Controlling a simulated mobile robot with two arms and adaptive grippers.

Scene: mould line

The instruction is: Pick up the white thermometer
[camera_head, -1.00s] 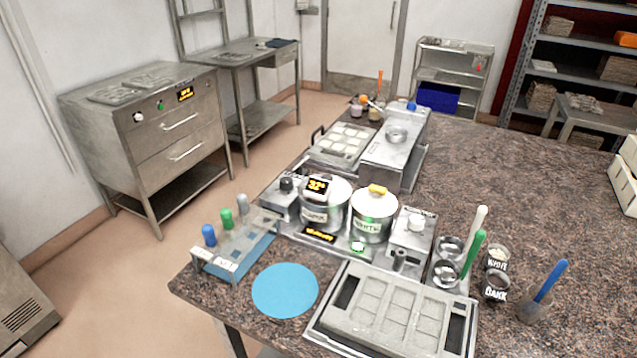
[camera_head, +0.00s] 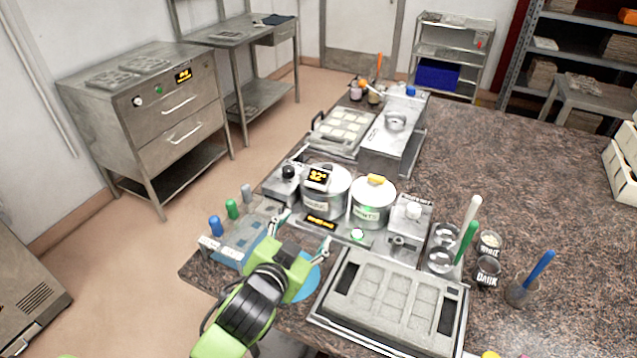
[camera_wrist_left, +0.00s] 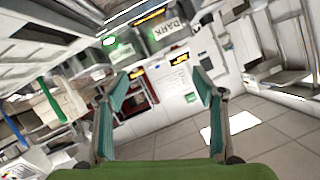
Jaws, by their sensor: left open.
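My right gripper is not in view.
A second pot (camera_head: 372,204) with a yellow knob stands right of the first. A rack (camera_head: 232,257) with blue and green handles is left of my gripper. A grey mould tray (camera_head: 388,300) lies to its right, with cups and spatulas beyond. The counter's right side (camera_head: 520,170) is mostly clear.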

